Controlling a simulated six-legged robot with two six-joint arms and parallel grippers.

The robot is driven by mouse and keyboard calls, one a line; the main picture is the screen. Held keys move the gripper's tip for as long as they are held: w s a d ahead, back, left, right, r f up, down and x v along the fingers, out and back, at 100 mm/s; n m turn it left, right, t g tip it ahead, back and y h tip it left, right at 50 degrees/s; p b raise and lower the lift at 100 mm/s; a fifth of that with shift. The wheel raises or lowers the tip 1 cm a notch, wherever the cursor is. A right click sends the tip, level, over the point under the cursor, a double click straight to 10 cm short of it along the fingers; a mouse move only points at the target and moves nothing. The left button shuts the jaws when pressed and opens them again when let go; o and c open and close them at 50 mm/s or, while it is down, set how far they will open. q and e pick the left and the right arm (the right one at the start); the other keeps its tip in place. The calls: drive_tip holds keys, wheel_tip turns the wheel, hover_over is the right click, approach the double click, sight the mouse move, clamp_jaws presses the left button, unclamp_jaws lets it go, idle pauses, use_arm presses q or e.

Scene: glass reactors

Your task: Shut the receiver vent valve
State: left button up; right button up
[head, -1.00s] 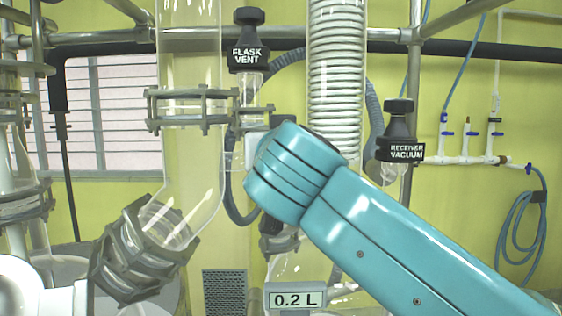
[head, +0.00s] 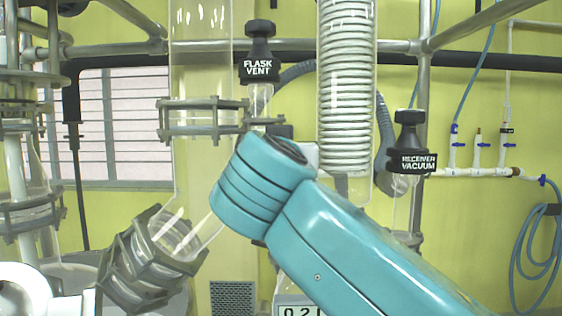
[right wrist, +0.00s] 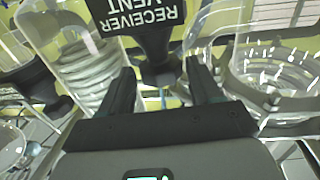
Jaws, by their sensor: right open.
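The receiver vent valve (right wrist: 143,20) shows in the right wrist view as a black handle with a white upside-down label, at the top centre. Its dark body narrows downward toward the space between my right gripper's (right wrist: 160,70) fingers. The gripper is open, with one finger on each side of that line; I cannot tell whether either touches the valve. In the head view my teal right arm crosses the lower middle, and its gripper is hidden. The receiver vent valve cannot be made out there. My left gripper is not in view.
In the head view, the flask vent valve (head: 259,55) stands above my arm and the receiver vacuum valve (head: 410,145) to its right. A coiled glass condenser (head: 346,90) and a clamped glass column (head: 202,70) stand close by. A metal rail (head: 395,46) crosses behind.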

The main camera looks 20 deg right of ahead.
drive_tip(key=b+v, duration=0.4)
drive_tip(key=v, duration=1.1)
drive_tip(key=shift+s, duration=0.35)
drive_tip(key=shift+a, duration=0.1)
drive_tip(key=shift+f, duration=0.1)
